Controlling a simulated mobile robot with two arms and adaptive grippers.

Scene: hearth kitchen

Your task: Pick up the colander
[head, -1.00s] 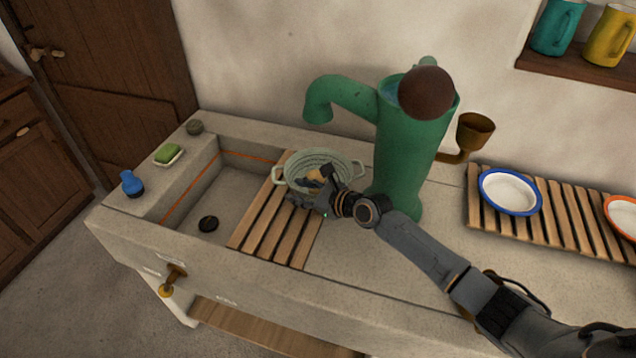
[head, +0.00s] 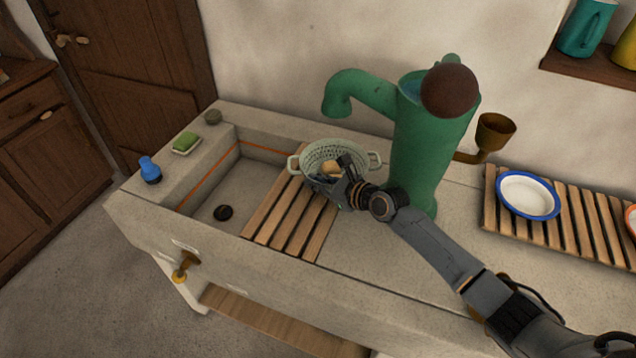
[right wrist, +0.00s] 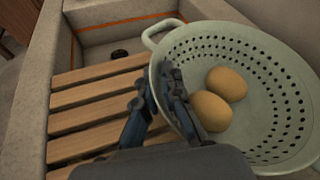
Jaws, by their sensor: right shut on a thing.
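The colander (head: 320,150) is pale green, round, with small holes and two side handles. It is at the back of the slatted wooden board, left of the green pump. Two brown eggs lie in it, clear in the right wrist view (right wrist: 210,110). My right gripper (head: 338,178) is shut on the colander's near rim, one finger inside and one outside, as the right wrist view (right wrist: 155,92) shows. I cannot tell whether the colander's base touches the surface below. The gripper hides part of its near side. My left gripper is not in view.
The slatted board (head: 285,220) lies at the right end of the stone sink (head: 215,190). The green pump (head: 430,150) stands close right of the colander. A blue-rimmed bowl (head: 527,196) sits on a rack at right. Soap (head: 186,141) and a blue bottle (head: 149,169) stand left.

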